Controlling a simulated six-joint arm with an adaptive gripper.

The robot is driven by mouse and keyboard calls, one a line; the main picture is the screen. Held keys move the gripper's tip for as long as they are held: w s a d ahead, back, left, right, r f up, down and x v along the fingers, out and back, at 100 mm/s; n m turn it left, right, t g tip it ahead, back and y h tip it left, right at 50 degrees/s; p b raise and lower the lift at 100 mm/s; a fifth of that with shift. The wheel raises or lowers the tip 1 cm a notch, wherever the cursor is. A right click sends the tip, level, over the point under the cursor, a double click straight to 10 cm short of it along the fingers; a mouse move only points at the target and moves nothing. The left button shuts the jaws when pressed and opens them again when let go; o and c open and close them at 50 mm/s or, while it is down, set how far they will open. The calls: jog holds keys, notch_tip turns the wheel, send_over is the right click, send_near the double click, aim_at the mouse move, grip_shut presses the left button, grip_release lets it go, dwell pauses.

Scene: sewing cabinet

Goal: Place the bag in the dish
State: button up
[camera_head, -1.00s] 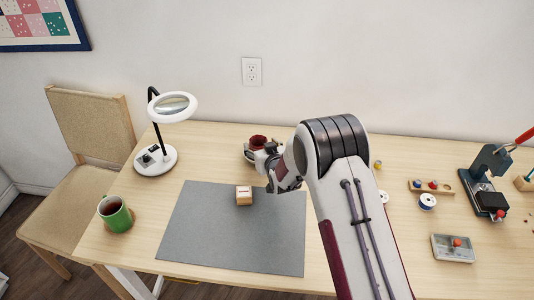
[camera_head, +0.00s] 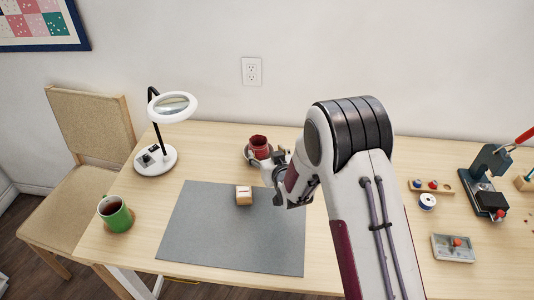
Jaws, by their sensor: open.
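A small dark red bag (camera_head: 259,144) stands upright at the back of the table, just beyond the grey mat. A grey dish (camera_head: 249,158) shows around its lower left side. The bag appears to sit in the dish, but its base is partly hidden and the contact is unclear. My gripper (camera_head: 274,185) is open and empty, in front of and to the right of the bag, apart from it. It hangs over the back of the mat; the arm hides the table behind it.
A small tan box (camera_head: 244,195) lies on the grey mat (camera_head: 220,240), close left of my gripper. A magnifier lamp (camera_head: 156,160) and green mug (camera_head: 115,213) stand left. Thread spools (camera_head: 428,202), a pin box (camera_head: 453,248) and a dark press (camera_head: 486,185) stand right.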

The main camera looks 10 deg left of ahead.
dwell(0.8)
jog(key=s+d+r+m+g+h, duration=0.1)
jog(key=s+d+r+g+h, duration=0.1)
jog(key=s+d+r, duration=0.55)
jog(key=s+d+r+m+g+h, duration=0.15)
jog(key=s+d+r, duration=0.35)
jog(key=d+r, duration=0.5)
jog(key=s+d+r+g, duration=0.1)
jog(key=s+d, duration=0.1)
jog(key=s, duration=0.8)
jog(key=s+d+r+m+g+h, duration=0.1)
jog(key=s+d+r, duration=0.1)
jog(key=s, duration=0.9)
jog(key=s+d+r+m+g+h, duration=0.1)
jog(key=s+d, duration=0.3)
jog(key=s, duration=0.7)
jog(key=shift+s+d+r, duration=0.15)
jog(key=shift+s+r, duration=0.1)
jog(key=shift+r, duration=0.45)
